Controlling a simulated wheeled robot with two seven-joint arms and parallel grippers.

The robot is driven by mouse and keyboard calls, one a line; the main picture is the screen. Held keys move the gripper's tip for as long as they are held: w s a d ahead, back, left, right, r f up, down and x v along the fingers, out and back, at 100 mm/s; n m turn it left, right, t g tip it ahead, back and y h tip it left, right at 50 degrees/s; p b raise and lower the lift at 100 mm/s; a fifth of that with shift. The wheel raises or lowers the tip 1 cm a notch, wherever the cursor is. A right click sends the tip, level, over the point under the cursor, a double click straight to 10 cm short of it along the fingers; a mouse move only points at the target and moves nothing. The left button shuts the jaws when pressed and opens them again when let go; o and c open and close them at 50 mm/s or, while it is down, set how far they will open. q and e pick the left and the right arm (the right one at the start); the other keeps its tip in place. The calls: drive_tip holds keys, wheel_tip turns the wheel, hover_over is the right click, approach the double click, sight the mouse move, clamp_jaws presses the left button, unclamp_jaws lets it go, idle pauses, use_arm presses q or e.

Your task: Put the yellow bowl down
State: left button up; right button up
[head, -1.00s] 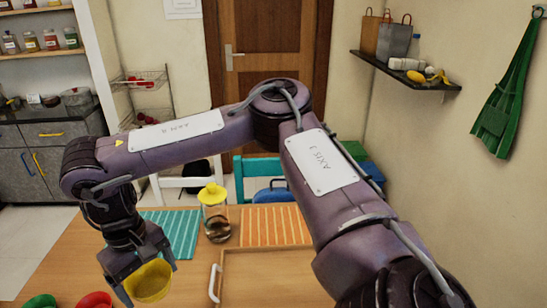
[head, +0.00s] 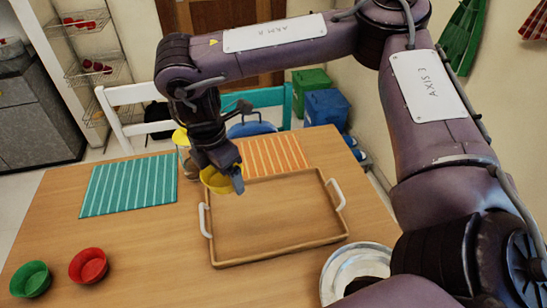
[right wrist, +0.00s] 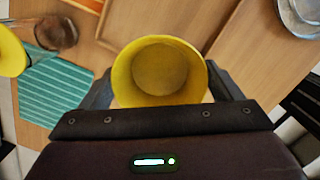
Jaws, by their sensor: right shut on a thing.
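The yellow bowl (head: 216,179) is held by my right gripper (head: 224,178), whose fingers are shut on it. In the head view the bowl appears over the table near the back left corner of the wooden tray (head: 272,213). In the right wrist view the yellow bowl (right wrist: 158,70) sits upright between the two fingers, its open mouth towards the camera and its inside empty. It appears held above the surface, but the height is hard to tell. My left gripper is not in view.
A teal striped mat (head: 128,187) and an orange striped mat (head: 280,153) lie at the back. A yellow-lidded jar (head: 181,139) stands partly hidden behind my gripper. The tray is empty.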

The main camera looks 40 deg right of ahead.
drive_tip(key=n, duration=0.5)
drive_tip(key=shift+w+d+r+t, duration=0.1)
drive_tip(key=shift+d+r+t, duration=0.2)
drive_tip(key=shift+d, duration=0.05)
drive_tip(key=n, duration=0.3)
drive_tip(key=shift+d+r, duration=0.15)
drive_tip(key=n, duration=0.4)
drive_tip(key=shift+w+d+r+y, duration=0.15)
drive_tip(key=shift+d+r+y, duration=0.15)
drive_tip(key=shift+y, duration=0.1)
drive_tip(key=n, duration=0.3)
drive_tip(key=shift+w+d+r+n+t+p, duration=0.1)
drive_tip(key=shift+d+n+t+p, duration=0.05)
drive_tip(key=shift+n+t+p, duration=0.15)
drive_tip(key=shift+f+y, duration=0.3)
drive_tip(key=b, duration=0.6)
hover_over(237, 219)
drive_tip(key=f, duration=1.5)
drive_tip(key=shift+s+f, duration=0.2)
drive_tip(key=shift+f, duration=0.1)
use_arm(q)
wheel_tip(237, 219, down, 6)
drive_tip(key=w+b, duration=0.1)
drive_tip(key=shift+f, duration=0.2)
use_arm(e)
drive_tip(key=shift+f, duration=1.9)
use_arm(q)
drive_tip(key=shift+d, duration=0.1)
